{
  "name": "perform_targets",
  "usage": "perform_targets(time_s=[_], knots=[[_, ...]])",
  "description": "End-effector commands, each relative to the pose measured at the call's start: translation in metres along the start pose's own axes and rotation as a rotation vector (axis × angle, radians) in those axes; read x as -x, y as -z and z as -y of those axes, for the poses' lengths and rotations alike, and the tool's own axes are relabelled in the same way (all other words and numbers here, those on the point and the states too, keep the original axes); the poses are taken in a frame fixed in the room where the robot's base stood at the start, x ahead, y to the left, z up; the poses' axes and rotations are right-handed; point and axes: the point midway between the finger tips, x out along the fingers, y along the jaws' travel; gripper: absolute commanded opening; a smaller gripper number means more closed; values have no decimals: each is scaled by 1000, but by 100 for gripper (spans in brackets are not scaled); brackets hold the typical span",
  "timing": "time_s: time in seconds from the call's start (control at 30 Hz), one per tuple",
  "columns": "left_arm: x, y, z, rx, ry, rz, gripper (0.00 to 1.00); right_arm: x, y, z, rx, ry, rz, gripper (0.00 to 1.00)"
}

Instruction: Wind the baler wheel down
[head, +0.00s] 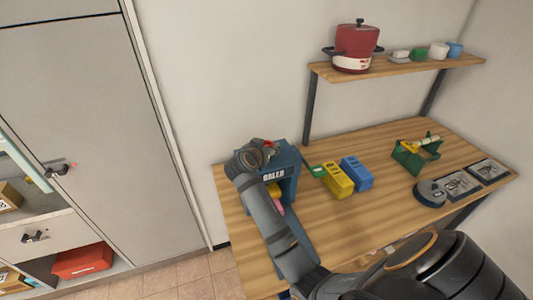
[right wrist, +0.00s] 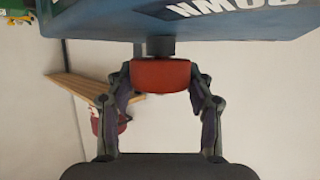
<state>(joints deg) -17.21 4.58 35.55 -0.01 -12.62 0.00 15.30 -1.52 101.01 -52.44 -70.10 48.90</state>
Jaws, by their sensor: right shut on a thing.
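The baler (head: 290,165) is a blue-teal frame at the left end of the wooden table in the head view, with its name in white on the front. Something yellow and pink shows inside it, partly behind my arm. The red wheel (right wrist: 160,75) is on a dark shaft at the baler's blue face (right wrist: 230,22) in the right wrist view, beside upside-down white lettering. My right gripper (right wrist: 160,85) is shut on the wheel, one finger on each side. In the head view, my right gripper (head: 264,148) is at the baler's top and hides most of the wheel. My left gripper is out of view.
A yellow box (head: 338,182), a blue box (head: 357,174) and a green holder (head: 416,154) stand right of the baler. A grey round device (head: 429,193) sits near the right edge. A shelf (head: 400,67) holds a red pot (head: 357,46). A cabinet (head: 85,120) stands left.

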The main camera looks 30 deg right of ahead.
Motion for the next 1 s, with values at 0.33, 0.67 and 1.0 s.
perform_targets(time_s=[0.33, 0.67, 1.0], knots=[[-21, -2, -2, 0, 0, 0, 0, -1, -3, 0, -39, -102, 3, 21], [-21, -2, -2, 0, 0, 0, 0, 0, -2, 0, -43, -116, 5, 21], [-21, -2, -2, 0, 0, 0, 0, 0, -1, 0, -43, -114, 3, 77]])
